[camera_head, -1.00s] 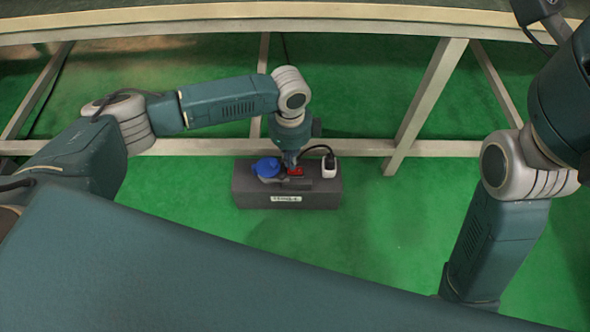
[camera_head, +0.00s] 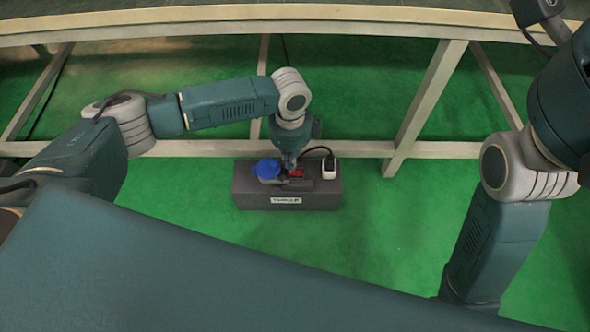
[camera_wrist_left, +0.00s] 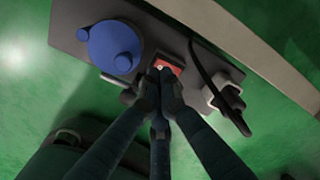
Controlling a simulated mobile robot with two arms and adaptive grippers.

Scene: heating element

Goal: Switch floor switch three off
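The floor switch box (camera_head: 245,188) is dark grey and sits on the green floor, with a white label (camera_head: 286,200) on its front that seems to read "THREE". A red rocker switch (camera_head: 297,172) is on its top; it also shows in the left wrist view (camera_wrist_left: 172,66). My left gripper (camera_head: 290,166) points down at the switch. In the left wrist view its fingers (camera_wrist_left: 163,76) are closed together, with the tips at the red switch, partly covering it. Whether they press it cannot be told. My right gripper is out of view; only my right arm shows at the right.
A blue round socket cover (camera_head: 266,168) is left of the switch, and a white plug (camera_head: 329,168) with a black cable is right of it. A pale table frame (camera_head: 425,105) stands behind the box. The green floor in front is clear.

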